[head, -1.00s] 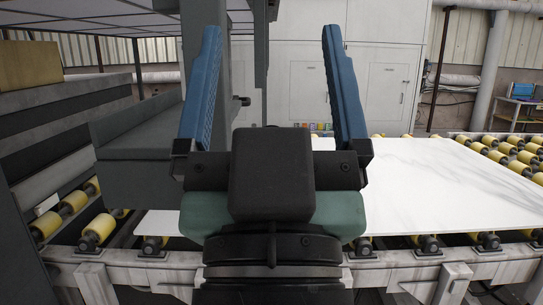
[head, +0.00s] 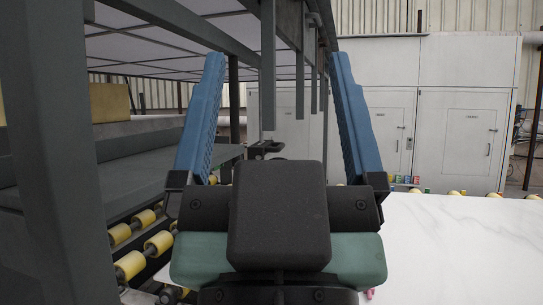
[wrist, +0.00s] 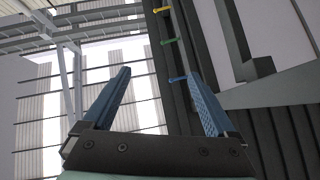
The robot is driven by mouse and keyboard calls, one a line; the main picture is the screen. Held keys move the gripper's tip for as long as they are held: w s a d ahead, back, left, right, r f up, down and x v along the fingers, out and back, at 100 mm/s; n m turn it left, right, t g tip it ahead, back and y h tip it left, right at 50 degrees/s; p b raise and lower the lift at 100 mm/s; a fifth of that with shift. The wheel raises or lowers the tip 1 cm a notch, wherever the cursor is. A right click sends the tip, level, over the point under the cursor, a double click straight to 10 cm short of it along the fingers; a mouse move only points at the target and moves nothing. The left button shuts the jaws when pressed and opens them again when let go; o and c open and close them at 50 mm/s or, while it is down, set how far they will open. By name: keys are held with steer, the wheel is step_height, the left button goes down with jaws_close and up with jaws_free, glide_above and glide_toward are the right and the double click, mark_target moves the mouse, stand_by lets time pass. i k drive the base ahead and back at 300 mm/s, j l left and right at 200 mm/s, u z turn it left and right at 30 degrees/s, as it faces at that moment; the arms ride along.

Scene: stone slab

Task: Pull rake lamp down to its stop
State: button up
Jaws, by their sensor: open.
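My gripper (head: 277,60) is open and empty, its two blue fingers pointing up and away. Several dark bars hang in a row from the overhead frame, and the nearest hanging bar (head: 268,75) shows between the fingers, beyond them. I cannot tell for sure which part is the rake lamp. In the wrist view my gripper (wrist: 158,74) is open below dark uprights with small coloured pegs: a yellow peg (wrist: 161,9), a green peg (wrist: 169,41) and a blue peg (wrist: 177,78). The blue peg shows between the fingers, near the right fingertip; contact cannot be told.
A white marbled slab (head: 455,240) lies at the right. Yellow rollers (head: 130,264) run at the lower left. A thick dark post (head: 50,160) stands close at the left. A light panelled canopy (head: 170,45) hangs overhead, with white cabinets (head: 468,140) behind.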

mark_target(266, 150)
steer(key=l, duration=0.3)
steer(key=i+l, duration=0.15)
steer(key=l, duration=0.15)
steer(key=i+l+u, duration=0.15)
steer(key=l, duration=0.2)
steer(key=i+l, duration=0.15)
steer(key=l, duration=0.15)
steer(key=i+l+u, duration=0.15)
steer(key=l, duration=0.2)
steer(key=i+l, duration=0.1)
steer(key=l, duration=0.25)
steer(key=i+l+u, duration=0.1)
steer(key=l, duration=0.25)
steer(key=i+l+u, duration=0.35)
steer(key=i+l, duration=1.15)
steer(key=i, duration=0.15)
steer(key=i+l+u, duration=0.1)
steer(key=i, duration=0.25)
steer(key=l, duration=0.1)
